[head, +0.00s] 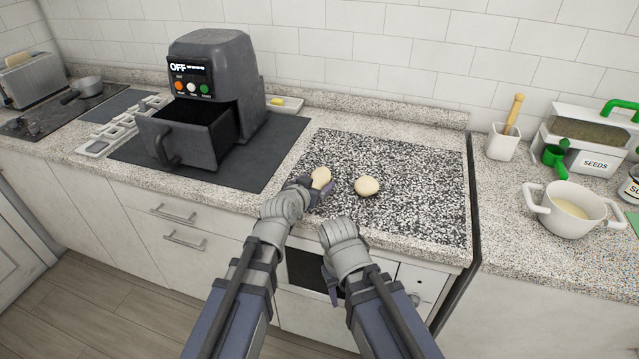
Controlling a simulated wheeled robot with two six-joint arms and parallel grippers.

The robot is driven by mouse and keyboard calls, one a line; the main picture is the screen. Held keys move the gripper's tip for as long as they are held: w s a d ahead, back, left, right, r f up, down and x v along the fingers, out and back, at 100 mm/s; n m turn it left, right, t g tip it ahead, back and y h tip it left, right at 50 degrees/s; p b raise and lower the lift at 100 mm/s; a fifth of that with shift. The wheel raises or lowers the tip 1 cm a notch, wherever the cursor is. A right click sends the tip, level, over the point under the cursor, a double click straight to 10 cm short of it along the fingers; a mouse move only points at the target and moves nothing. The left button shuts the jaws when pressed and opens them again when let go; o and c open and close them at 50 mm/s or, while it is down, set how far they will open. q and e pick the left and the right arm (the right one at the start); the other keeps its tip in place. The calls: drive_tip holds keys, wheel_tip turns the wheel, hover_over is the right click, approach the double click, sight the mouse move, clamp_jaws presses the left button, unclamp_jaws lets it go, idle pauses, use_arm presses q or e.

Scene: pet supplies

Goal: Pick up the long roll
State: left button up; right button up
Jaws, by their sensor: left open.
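The long roll (321,177) is a pale, oval piece on the speckled black-and-white board, near its left front. A rounder pale roll (367,186) lies just to its right. My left gripper (311,189) is open at the near left side of the long roll, with its fingers close to it. I cannot tell whether they touch it, and the roll's near end is partly hidden. My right gripper (331,287) hangs low in front of the counter's edge, mostly hidden behind my own wrist, away from both rolls.
A dark air fryer (215,75) with its drawer pulled out stands on a dark mat (270,150) at left. A white pot (569,211), a seeds box (590,145) and a white cup (502,143) stand at right. The speckled board (410,165) is clear behind the rolls.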

sight(319, 180)
use_arm(q)
drive_tip(key=b+x, duration=0.1)
drive_tip(key=x, duration=0.2)
drive_tip(key=shift+w+f, duration=0.1)
drive_tip(key=shift+w, duration=0.1)
drive_tip(key=shift+s, duration=0.1)
drive_tip(key=c, duration=1.1)
wheel_tip(319, 180, up, 10)
drive_tip(key=p, duration=1)
